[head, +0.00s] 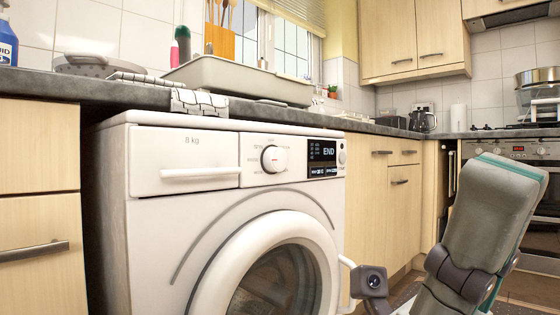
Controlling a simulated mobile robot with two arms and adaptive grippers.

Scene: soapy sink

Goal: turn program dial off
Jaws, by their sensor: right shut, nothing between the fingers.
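The program dial (274,158) is a round white knob on the white washing machine's (160,212) front panel. Its pointer direction is too small to read surely. Printed program labels surround it. The dark display (322,157) to its right reads "END". My right gripper (370,283) is low in the head view, right of the machine's round door and well below the dial, apart from it. It is shut and holds nothing; its fingertips are hard to make out. My left gripper is not in view.
The detergent drawer (184,160) is left of the dial, and the round door (266,270) is below. The dark worktop (60,86) overhangs the machine and carries a grey sink basin (235,78) and cloth (185,100). The space before the dial is clear.

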